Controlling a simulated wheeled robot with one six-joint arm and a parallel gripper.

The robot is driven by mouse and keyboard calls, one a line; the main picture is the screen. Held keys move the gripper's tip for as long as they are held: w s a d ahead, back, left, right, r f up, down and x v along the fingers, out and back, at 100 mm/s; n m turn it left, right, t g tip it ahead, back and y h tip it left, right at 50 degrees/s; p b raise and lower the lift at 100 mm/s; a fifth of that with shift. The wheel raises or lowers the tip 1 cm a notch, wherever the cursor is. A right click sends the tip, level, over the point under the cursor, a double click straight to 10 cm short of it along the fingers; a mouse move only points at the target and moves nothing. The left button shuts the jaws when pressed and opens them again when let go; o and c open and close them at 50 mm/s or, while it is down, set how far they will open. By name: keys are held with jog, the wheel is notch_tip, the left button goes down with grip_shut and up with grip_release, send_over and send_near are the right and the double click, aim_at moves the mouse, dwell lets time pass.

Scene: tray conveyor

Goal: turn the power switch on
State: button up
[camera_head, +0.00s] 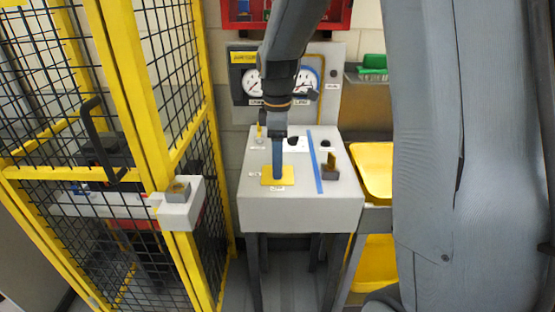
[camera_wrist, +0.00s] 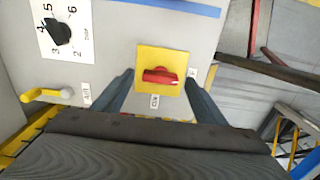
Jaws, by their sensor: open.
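The power switch is most likely the red rotary handle (camera_wrist: 160,76) on a square yellow plate (camera_wrist: 145,57). In the wrist view the handle lies roughly crosswise, with small labels below and to the right of the plate that I cannot read surely. My gripper (camera_wrist: 160,82) is open, with one finger on each side of the plate and the handle between them; contact is not visible. In the head view my gripper (camera_head: 278,176) points down over the yellow plate (camera_head: 289,181) on the grey console (camera_head: 300,211), and hides the handle.
A black numbered dial (camera_wrist: 60,32) and a yellow lever (camera_wrist: 42,95) share the panel. In the head view, a small block (camera_head: 330,173) stands right of a blue stripe (camera_head: 315,160). Gauges (camera_head: 305,82) rise behind, a yellow mesh fence (camera_head: 150,120) stands left, and yellow bins (camera_head: 372,165) right.

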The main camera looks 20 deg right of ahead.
jog(key=shift+f, duration=0.55)
jog(key=shift+c, duration=0.2)
jog(key=c, duration=1)
